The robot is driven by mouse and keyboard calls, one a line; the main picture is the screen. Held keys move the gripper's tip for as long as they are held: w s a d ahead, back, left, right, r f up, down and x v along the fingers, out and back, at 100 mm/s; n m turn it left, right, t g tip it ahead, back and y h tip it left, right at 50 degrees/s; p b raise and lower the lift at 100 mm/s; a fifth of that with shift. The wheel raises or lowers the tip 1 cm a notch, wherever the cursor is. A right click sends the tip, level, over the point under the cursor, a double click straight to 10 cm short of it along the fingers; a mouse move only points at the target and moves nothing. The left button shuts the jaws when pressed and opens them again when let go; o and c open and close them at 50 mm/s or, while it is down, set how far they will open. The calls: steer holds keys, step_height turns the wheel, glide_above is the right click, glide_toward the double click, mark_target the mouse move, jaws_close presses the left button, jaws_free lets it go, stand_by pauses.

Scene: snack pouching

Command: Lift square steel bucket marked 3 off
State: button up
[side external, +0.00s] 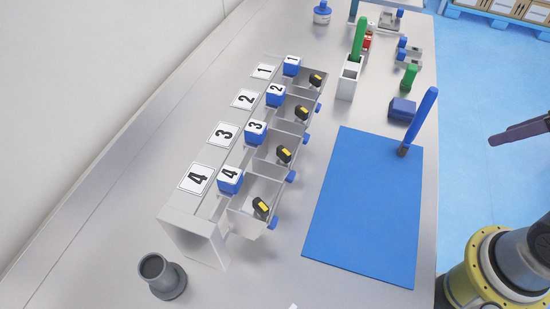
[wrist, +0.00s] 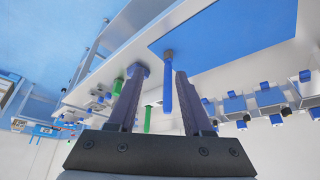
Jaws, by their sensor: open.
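The square steel bucket marked 3 (side external: 268,160) hangs in a row of similar buckets on a steel rack in the side view. A blue block with a white label 3 (side external: 255,131) sits at its left edge, and a black and yellow piece (side external: 284,154) is at its right side. My gripper (wrist: 159,73) is open and empty in the wrist view. In the side view only a dark finger part of my gripper (side external: 497,139) shows at the right edge, far from the bucket. The wrist view shows the bucket row at right, numbers unreadable.
Buckets marked 1 (side external: 306,84), 2 (side external: 289,112) and 4 (side external: 250,197) flank it closely. A blue mat (side external: 360,210) lies to the right, with a blue upright stick (side external: 421,117) at its far corner. A grey round holder (side external: 163,279) stands at front left.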

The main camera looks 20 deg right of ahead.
steer(key=o, duration=0.3)
